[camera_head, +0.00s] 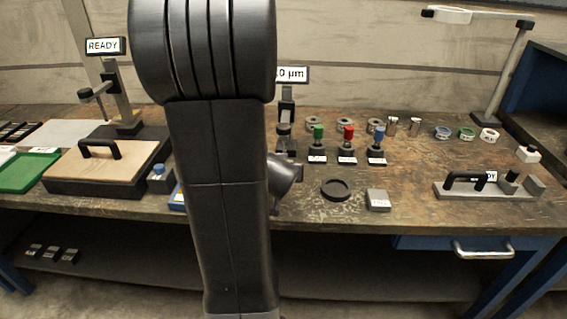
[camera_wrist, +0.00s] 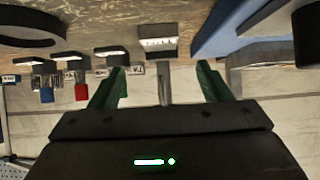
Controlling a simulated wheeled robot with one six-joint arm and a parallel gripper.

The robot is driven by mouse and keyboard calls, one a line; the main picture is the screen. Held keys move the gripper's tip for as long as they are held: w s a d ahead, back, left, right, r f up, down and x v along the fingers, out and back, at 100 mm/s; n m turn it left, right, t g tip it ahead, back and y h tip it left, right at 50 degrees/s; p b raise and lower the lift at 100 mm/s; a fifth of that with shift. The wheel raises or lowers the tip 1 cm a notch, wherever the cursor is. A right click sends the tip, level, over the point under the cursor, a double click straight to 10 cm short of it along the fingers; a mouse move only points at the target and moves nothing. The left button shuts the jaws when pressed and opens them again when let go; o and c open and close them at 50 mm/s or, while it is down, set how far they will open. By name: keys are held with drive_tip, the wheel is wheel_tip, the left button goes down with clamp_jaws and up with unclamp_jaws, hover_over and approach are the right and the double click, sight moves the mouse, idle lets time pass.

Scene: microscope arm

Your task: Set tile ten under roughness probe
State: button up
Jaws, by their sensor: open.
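In the head view my own arm stands in front and hides my gripper. In the wrist view, which looks upside down, my gripper (camera_wrist: 163,88) is open, with a green finger on each side and nothing held. Between and beyond the fingers is a pale labelled block (camera_wrist: 158,42) with a grey post below it; I cannot tell whether it is a tile. A dark stand (camera_head: 285,130) under a sign ending "0 µm" is partly hidden by my arm; it may be the roughness probe. A grey labelled block (camera_head: 378,200) lies at the front edge; its label is unreadable.
Green, red (camera_head: 348,135) and blue knobbed pieces stand behind a black ring (camera_head: 335,189). A blue-edged object (camera_head: 178,197) is partly behind my arm. A wooden-topped box (camera_head: 105,165) is at left, a handled fixture (camera_head: 485,186) at right. Small blocks (camera_head: 52,254) lie on the lower shelf.

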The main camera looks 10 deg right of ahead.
drive_tip(key=shift+p+v, duration=0.4)
drive_tip(key=shift+v, duration=1.1)
